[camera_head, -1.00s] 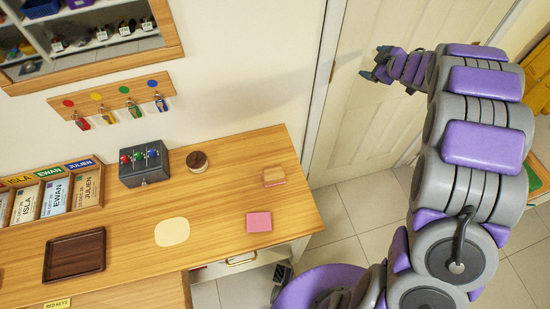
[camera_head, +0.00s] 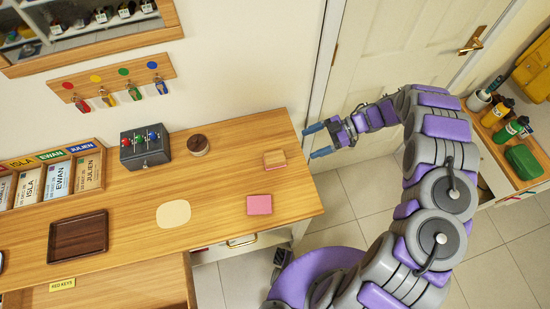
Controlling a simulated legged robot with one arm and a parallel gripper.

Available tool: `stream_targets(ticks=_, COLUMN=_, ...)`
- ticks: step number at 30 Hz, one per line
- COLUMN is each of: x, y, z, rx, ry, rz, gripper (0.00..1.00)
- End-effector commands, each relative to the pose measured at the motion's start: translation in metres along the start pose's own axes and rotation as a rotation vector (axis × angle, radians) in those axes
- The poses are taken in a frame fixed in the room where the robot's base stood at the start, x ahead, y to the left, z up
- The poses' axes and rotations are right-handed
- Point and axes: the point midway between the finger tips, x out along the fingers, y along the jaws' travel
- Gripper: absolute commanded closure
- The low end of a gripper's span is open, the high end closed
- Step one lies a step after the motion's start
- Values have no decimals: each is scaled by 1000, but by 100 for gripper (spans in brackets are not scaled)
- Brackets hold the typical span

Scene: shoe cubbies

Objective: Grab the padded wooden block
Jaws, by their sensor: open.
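The padded wooden block (camera_head: 275,159) lies near the right edge of the wooden table. Its top is wood and a pink layer shows along its lower edge. A flat pink square (camera_head: 259,205) lies in front of it on the table. My gripper (camera_head: 316,141) is open and empty, with its two blue-grey fingers pointing left. In the picture it is to the right of the block and slightly higher, apart from it, by the table's right edge. How high it is above the table I cannot tell.
A round dark-topped wooden piece (camera_head: 198,145) and a grey box with coloured knobs (camera_head: 145,147) stand at the back of the table (camera_head: 225,215). A cream disc (camera_head: 173,214) and a dark tray (camera_head: 77,238) lie further left. Keys hang on a wall rack (camera_head: 113,86). A door (camera_head: 385,60) stands behind my arm.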

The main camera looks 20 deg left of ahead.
Motion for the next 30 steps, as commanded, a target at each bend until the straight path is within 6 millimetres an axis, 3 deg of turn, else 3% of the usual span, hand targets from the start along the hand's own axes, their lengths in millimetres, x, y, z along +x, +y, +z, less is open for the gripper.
stream_targets(ticks=12, x=79, y=2, z=1, rx=0, ry=-2, rz=3, gripper=15)
stream_targets(ticks=21, x=99, y=2, z=1, rx=-2, ry=-2, rz=3, gripper=15)
stream_targets(ticks=30, x=136, y=4, z=3, rx=-1, ry=-4, rz=2, gripper=15)
